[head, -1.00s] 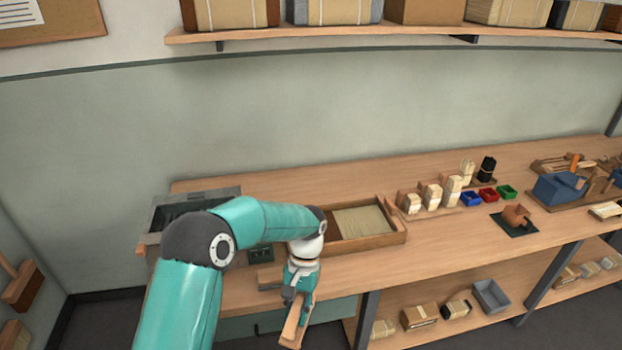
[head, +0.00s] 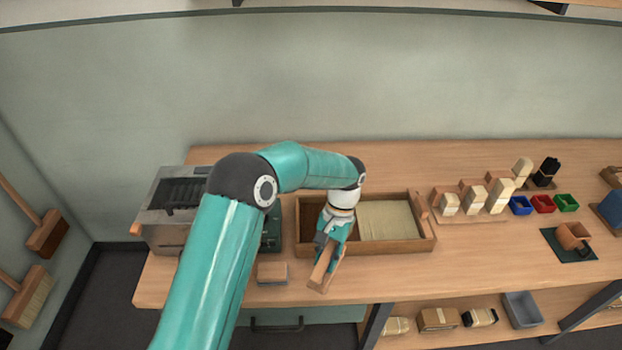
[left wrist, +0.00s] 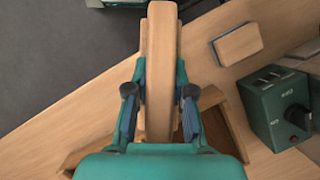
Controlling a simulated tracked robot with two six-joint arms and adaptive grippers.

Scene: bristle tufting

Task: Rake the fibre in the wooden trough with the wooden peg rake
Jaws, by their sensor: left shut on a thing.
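The wooden trough (head: 425,246) stands on the bench, with pale fibre (head: 387,220) in its right part. My left gripper (head: 328,258) is shut on a long wooden piece, seemingly the peg rake (head: 319,276), at the front of the trough's left end. In the left wrist view the rake (left wrist: 160,50) runs between the two fingers (left wrist: 160,105), pointing away from the palm. Its pegs do not show. Part of the trough wall (left wrist: 222,120) shows beneath the gripper there. My right gripper is not in view.
A grey machine (head: 165,220) stands left of the trough, with a green control box (head: 270,232) beside it. A small wooden block (head: 272,272) lies near the front edge. Fibre bundles (head: 475,200) and small coloured bins (head: 543,203) stand to the right.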

